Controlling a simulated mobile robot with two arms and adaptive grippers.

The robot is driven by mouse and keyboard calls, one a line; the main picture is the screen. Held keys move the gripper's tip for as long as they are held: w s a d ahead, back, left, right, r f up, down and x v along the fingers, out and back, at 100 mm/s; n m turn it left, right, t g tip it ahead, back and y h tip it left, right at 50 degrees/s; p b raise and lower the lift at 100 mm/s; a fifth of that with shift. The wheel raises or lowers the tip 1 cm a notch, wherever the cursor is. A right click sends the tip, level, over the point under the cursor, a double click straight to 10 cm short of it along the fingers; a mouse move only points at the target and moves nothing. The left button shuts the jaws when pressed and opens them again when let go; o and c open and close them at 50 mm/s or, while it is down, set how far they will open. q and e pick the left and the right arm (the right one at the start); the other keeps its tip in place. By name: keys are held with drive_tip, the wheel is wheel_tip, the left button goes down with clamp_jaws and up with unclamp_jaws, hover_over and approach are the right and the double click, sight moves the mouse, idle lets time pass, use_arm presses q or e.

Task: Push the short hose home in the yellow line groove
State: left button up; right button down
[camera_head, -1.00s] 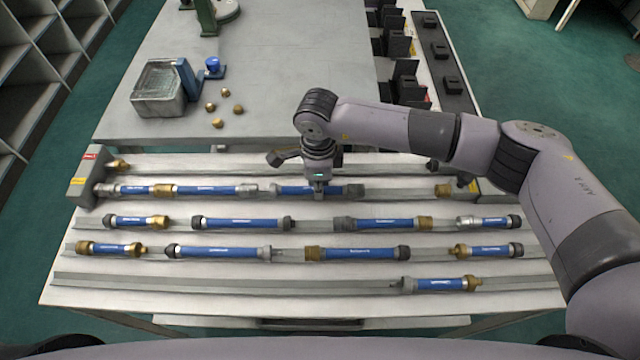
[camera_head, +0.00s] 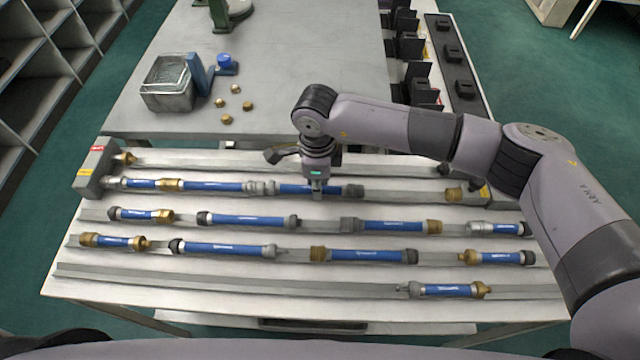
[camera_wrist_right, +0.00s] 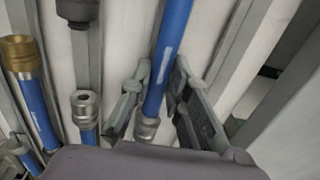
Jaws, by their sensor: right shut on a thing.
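The yellow line groove (camera_head: 405,196) runs right from the yellow label (camera_head: 84,172) on the end block. A short blue hose (camera_head: 141,184) lies at its left end by the block, its brass fitting meeting a longer blue hose (camera_head: 212,185). My right gripper (camera_head: 317,190) is shut on a third blue hose (camera_head: 295,189) in the same line. That hose's left end is at or very near the longer hose's silver fitting (camera_head: 254,187). In the right wrist view the fingers (camera_wrist_right: 156,92) straddle the hose (camera_wrist_right: 168,52), above a silver fitting (camera_wrist_right: 146,128). My left gripper is not in view.
Several other hoses lie in the nearer grooves, such as this one (camera_head: 245,220). A clear bin (camera_head: 168,84) and loose brass caps (camera_head: 247,106) are on the rear table.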

drive_tip(key=shift+a+b, duration=0.3)
drive_tip(key=shift+a, duration=0.2)
drive_tip(key=c, duration=1.4)
unclamp_jaws()
drive_tip(key=shift+c, duration=0.2)
drive_tip(key=shift+d, duration=0.1)
wheel_tip(320, 180, up, 12)
